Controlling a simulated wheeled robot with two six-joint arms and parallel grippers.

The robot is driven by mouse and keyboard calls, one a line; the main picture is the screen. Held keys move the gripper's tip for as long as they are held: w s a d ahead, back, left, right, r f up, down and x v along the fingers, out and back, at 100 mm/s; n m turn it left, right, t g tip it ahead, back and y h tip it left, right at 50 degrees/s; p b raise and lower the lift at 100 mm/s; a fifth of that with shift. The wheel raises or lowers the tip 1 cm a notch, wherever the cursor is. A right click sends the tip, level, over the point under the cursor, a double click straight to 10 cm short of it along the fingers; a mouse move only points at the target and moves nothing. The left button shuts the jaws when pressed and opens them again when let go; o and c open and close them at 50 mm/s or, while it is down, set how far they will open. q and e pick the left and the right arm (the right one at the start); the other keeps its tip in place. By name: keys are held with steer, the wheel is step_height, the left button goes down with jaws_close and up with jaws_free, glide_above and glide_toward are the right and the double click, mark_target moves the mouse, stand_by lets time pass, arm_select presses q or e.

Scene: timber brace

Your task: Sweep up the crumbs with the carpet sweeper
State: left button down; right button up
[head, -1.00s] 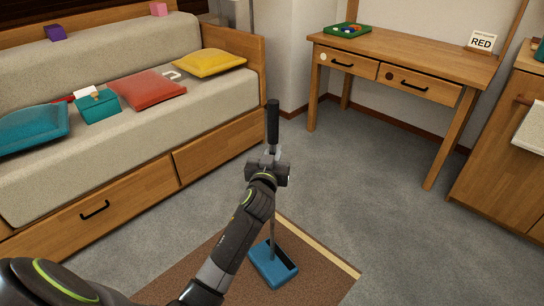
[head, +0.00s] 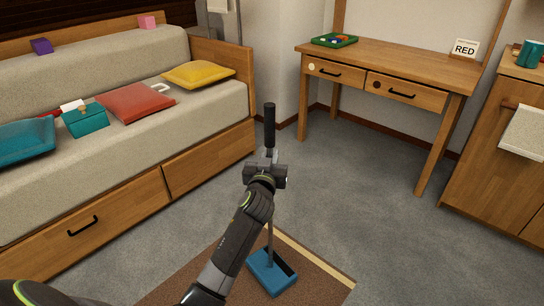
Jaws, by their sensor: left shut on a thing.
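The carpet sweeper stands nearly upright in the head view, with a blue head (head: 272,272), a thin grey shaft and a black handle grip (head: 269,125). Its head rests on the brown rug (head: 318,284), close to the rug's pale border. My left gripper (head: 268,160) is shut on the sweeper's shaft just below the black grip. My left forearm hides part of the rug. I cannot make out any crumbs. My right gripper is not in view.
A sofa with drawers (head: 120,210) stands on the left. A wooden desk (head: 410,72) with a green tray (head: 334,41) and a RED sign (head: 465,48) is at the back right. A cabinet (head: 490,160) stands far right. Grey carpet (head: 350,185) between them is clear.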

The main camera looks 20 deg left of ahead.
mark_target(269, 135)
arm_select(q)
steer(key=shift+r+p, duration=1.8)
steer(key=shift+r, duration=1)
steer(key=shift+r+p, duration=1.3)
steer(key=shift+r, duration=0.25)
steer(key=shift+f, duration=0.1)
